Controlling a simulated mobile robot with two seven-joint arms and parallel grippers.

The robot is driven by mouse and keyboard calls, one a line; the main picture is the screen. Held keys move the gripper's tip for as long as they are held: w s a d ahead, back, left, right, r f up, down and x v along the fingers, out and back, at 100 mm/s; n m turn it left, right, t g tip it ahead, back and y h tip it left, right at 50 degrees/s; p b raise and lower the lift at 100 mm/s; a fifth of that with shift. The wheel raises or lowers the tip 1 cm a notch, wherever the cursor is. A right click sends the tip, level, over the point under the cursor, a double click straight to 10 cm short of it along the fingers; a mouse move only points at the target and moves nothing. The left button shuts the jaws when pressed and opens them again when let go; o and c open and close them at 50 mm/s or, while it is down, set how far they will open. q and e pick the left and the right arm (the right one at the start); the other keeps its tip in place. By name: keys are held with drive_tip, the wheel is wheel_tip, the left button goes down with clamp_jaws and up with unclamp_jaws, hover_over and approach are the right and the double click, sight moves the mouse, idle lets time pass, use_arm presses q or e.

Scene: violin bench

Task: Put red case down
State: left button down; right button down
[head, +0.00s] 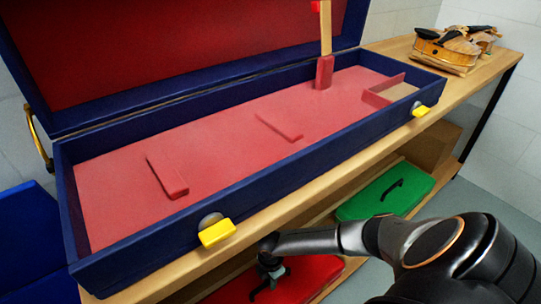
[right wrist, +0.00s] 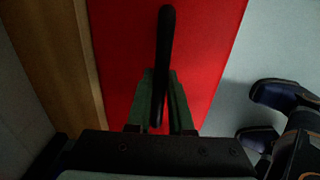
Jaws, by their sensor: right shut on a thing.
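The red case (head: 315,274) is low at the bench's lower level, under the front edge, partly hidden by my right arm. In the right wrist view the red case (right wrist: 205,45) fills the middle, with its black handle (right wrist: 165,40) standing up toward the camera. My right gripper (head: 268,280) is shut on the handle; its fingers (right wrist: 160,112) sit on both sides of it. Whether the case rests fully on the shelf or hangs just above it, I cannot tell. My left gripper is not in view.
A large open blue violin case (head: 150,240) with red lining lies on the bench top above. A green case (head: 370,200) sits on the lower shelf to the right. A violin (head: 445,50) lies at the bench's far end. Grey floor (right wrist: 235,100) is beside the red case.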

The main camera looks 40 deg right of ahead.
drive_tip(key=shift+w+r, duration=0.15)
drive_tip(key=shift+w, duration=0.05)
drive_tip(key=c, duration=0.8)
unclamp_jaws()
drive_tip(key=shift+s+f, duration=0.15)
drive_tip(key=shift+f, duration=0.05)
wheel_tip(320, 180, up, 12)
drive_tip(key=p, duration=0.6)
drive_tip(key=shift+p, duration=0.4)
drive_tip(key=shift+r, duration=0.1)
